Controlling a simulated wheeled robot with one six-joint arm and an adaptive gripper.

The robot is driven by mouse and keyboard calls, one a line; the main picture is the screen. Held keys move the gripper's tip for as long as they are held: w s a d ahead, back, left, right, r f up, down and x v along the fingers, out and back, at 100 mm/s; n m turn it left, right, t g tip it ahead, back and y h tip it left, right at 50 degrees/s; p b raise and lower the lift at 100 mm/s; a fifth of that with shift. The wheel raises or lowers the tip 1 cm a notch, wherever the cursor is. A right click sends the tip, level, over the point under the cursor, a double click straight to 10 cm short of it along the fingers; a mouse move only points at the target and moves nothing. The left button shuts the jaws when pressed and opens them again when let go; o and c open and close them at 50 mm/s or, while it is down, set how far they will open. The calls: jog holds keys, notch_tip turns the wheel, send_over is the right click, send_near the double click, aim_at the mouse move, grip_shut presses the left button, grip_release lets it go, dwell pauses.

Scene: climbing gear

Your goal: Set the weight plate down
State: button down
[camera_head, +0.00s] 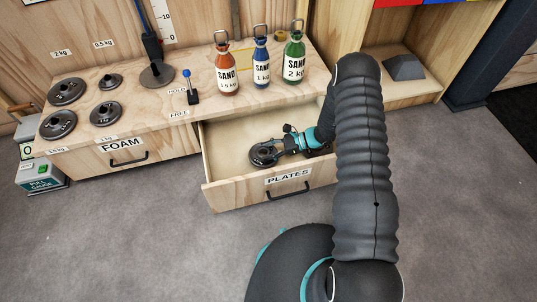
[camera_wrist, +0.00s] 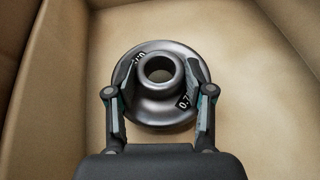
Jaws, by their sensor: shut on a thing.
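A dark grey weight plate (camera_wrist: 160,107) with a raised ring-shaped hub is between the fingers of my gripper (camera_wrist: 160,80) in the wrist view. The fingers are shut on its hub, one on each side. Part of its label shows "0.7"; the rest is hidden by a finger. In the head view the plate (camera_head: 263,154) and my gripper (camera_head: 276,150) are inside the open drawer labelled PLATES (camera_head: 222,190). The plate looks low over the drawer floor; I cannot tell whether it touches it.
Several weight plates (camera_head: 68,91) lie on the wooden bench top (camera_head: 140,110) at left. Red (camera_head: 227,75), blue (camera_head: 261,70) and green (camera_head: 294,65) sand bottles stand behind the drawer. A small blue-knobbed lever (camera_head: 192,95) stands near the bench edge. The FOAM drawer (camera_head: 110,160) is shut.

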jog(key=shift+f, duration=1.25)
jog(key=shift+f, duration=0.15)
jog(key=shift+c, duration=2.1)
grip_release()
